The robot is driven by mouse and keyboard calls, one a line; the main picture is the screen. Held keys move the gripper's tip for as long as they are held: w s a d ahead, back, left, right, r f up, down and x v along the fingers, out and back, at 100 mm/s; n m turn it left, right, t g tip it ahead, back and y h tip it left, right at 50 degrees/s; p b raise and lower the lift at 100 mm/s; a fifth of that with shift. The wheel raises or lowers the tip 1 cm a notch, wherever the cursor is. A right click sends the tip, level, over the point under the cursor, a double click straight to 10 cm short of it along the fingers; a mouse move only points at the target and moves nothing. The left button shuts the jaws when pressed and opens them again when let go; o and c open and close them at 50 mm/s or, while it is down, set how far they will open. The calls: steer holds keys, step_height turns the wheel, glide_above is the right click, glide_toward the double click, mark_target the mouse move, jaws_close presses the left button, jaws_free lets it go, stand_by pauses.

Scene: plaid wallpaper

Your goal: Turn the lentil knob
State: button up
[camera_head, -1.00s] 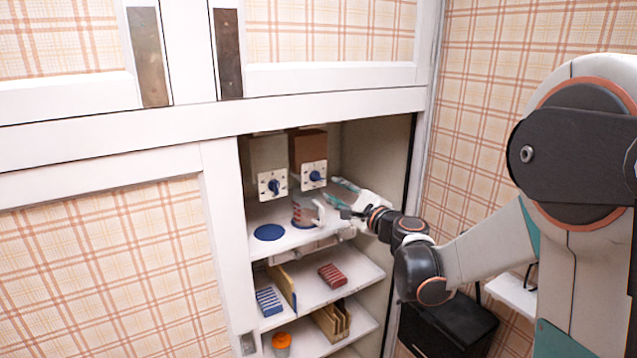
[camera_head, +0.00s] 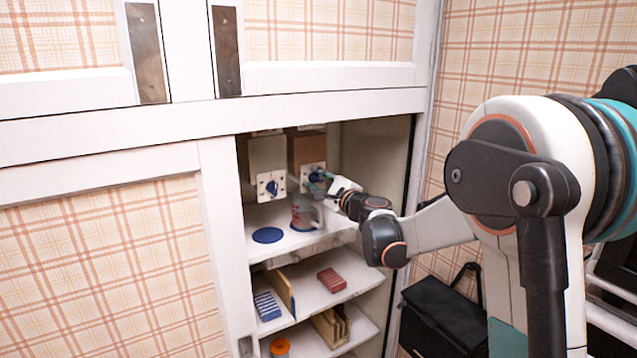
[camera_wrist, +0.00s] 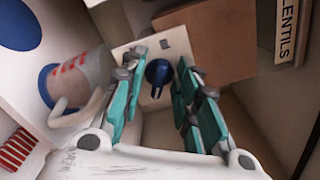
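The right-hand dispenser is a brown box (camera_head: 307,148) with a white front plate (camera_wrist: 184,45) and a blue knob (camera_wrist: 158,72). A strip reading LENTILS (camera_wrist: 287,30) shows near this box in the wrist view. My gripper (camera_wrist: 161,60) is open, with one teal finger on each side of the knob. I cannot tell whether the fingers touch it. In the head view my gripper (camera_head: 321,180) is at the front of this plate and partly hides the knob. A second, pale dispenser (camera_head: 267,155) with its own blue knob (camera_head: 272,188) stands to the left.
A grey mug with red marks (camera_head: 304,215) stands on the shelf below my gripper. A blue disc (camera_head: 267,235) lies left of it. Lower shelves hold racks and a red block (camera_head: 331,280). The cabinet's side wall (camera_head: 372,150) is close on the right.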

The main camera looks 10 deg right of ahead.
jaws_close()
steer(key=shift+n, duration=0.4)
steer(key=n, duration=0.4)
steer(key=shift+f+n+p, duration=0.1)
steer(key=shift+n+p, duration=0.3)
steer(key=n, duration=0.9)
steer(key=n+p, duration=0.1)
steer(key=n, duration=0.8)
steer(key=shift+d+f+n, duration=0.2)
steer(key=shift+n, duration=0.2)
steer(key=shift+w, duration=0.1)
steer(key=shift+o, duration=0.9)
jaws_free()
